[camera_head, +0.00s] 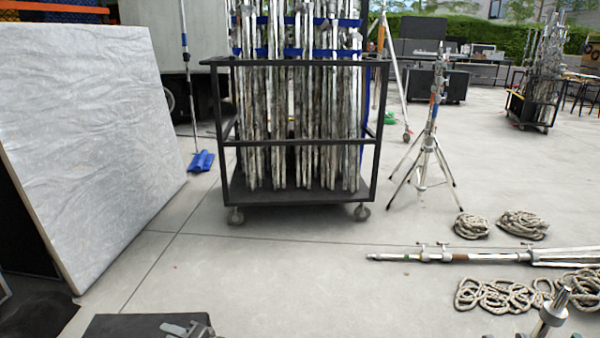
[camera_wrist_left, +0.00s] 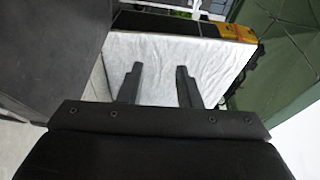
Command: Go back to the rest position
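My left gripper (camera_wrist_left: 158,68) shows in the left wrist view as two dark fingers. They stand apart with nothing between them. Beyond the fingers is the pale face of a large panel (camera_wrist_left: 160,56), apparently the same leaning white panel (camera_head: 85,130) at the left of the head view. How far the fingers are from it I cannot tell. The right gripper shows in no frame clearly.
A black wheeled cart (camera_head: 300,200) with silver poles stands ahead. A tripod stand (camera_head: 428,150) is to its right. Coiled ropes (camera_head: 472,226) and a long metal pole (camera_head: 460,257) lie at right. A black surface (camera_head: 120,328) is at the bottom. The middle floor is clear.

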